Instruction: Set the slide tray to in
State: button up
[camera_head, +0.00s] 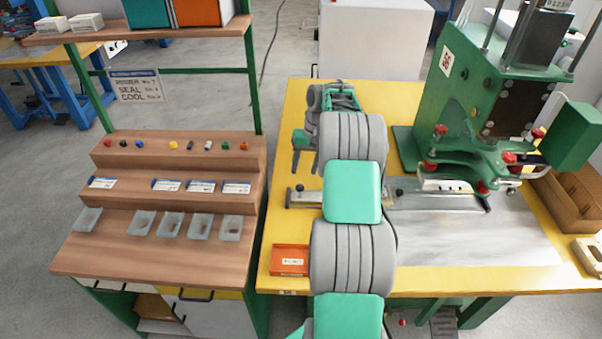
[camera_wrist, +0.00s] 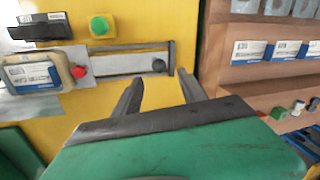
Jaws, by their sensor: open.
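The slide tray's metal rail (camera_head: 303,199) runs left to right across the yellow table and into the foot of the green press. My arm hides its middle. A dark knob (camera_head: 300,188) stands at its left end; a dark knob (camera_wrist: 158,66) also shows on the rail in the wrist view. A pale plate (camera_head: 435,201) lies along the rail's right part under the press. My gripper (camera_head: 304,170) is above the table, just beyond the rail's left end. In the wrist view my gripper (camera_wrist: 158,92) is open and empty, its fingertips apart from the knob.
The green press (camera_head: 455,105) with red knobs stands at the right. An orange bin (camera_head: 290,260) sits at the table's near left. A stepped wooden rack (camera_head: 180,142) with cups and labels stands to the left, across a narrow gap. A green button (camera_wrist: 98,25) shows beyond the rail.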

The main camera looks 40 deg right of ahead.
jog(key=f, duration=0.5)
jog(key=a+f, duration=0.1)
jog(key=f, duration=0.2)
jog(key=shift+w+p, duration=0.3)
jog(key=shift+w, duration=0.05)
jog(key=shift+c, duration=0.3)
jog(key=shift+r, duration=0.1)
grip_shut()
dwell(0.5)
